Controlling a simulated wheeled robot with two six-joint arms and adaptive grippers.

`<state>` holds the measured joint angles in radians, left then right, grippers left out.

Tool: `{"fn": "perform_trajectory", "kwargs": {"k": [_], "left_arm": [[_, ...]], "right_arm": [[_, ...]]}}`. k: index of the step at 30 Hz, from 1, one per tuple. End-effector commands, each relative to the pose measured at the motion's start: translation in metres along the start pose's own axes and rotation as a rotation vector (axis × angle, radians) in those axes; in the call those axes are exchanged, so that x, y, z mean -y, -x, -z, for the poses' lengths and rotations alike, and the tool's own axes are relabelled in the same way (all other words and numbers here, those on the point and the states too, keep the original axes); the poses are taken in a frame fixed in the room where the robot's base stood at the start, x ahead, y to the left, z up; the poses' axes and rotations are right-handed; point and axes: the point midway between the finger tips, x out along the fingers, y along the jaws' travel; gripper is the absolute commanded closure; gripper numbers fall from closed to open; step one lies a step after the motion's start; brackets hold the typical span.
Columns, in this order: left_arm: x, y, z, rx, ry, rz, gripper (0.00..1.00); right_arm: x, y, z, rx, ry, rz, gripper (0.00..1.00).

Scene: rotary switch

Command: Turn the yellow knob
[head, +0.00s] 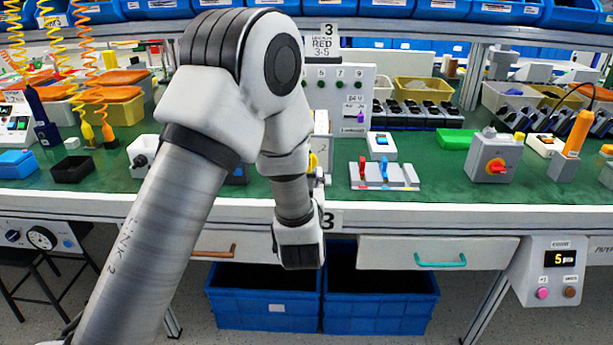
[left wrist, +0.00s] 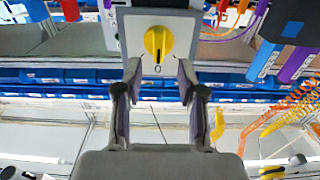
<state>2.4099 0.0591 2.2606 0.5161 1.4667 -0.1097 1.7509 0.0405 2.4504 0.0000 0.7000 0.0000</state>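The yellow knob (left wrist: 158,42) shows in the left wrist view on the front of a pale grey box (left wrist: 132,36). Its grip bar is upright in that view, with a "0" mark just below it. My left gripper (left wrist: 159,70) is open, its two fingers apart on either side below the knob, with no visible contact. In the head view my left arm hides most of the box; only a sliver of the yellow knob (head: 312,162) shows beside the wrist. My right gripper is not in view.
On the green bench (head: 440,185), a switch base with red and blue levers (head: 385,176) and a grey box with a red knob (head: 494,166) stand to the right. A black tray (head: 73,169) is at left. Drawers (head: 440,251) and blue crates (head: 378,305) are below.

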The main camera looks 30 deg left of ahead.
Motion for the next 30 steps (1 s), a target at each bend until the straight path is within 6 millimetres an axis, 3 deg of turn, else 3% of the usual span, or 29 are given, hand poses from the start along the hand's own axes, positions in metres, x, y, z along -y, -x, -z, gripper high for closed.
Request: {"fn": "perform_trajectory", "kwargs": {"k": [6,15,19,30], "left_arm": [[0.0,-0.038,-0.001,0.002,0.002,0.0,0.6],[-0.001,-0.045,-0.001,0.003,-0.002,-0.003,0.6],[-0.001,-0.045,-0.001,0.003,-0.002,-0.003,1.0],[-0.001,-0.045,-0.002,0.003,0.015,-0.003,1.0]], "right_arm": [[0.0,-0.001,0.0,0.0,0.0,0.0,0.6],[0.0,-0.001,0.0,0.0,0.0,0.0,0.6],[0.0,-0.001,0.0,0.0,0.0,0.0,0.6],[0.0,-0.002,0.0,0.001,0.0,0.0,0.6]]}}
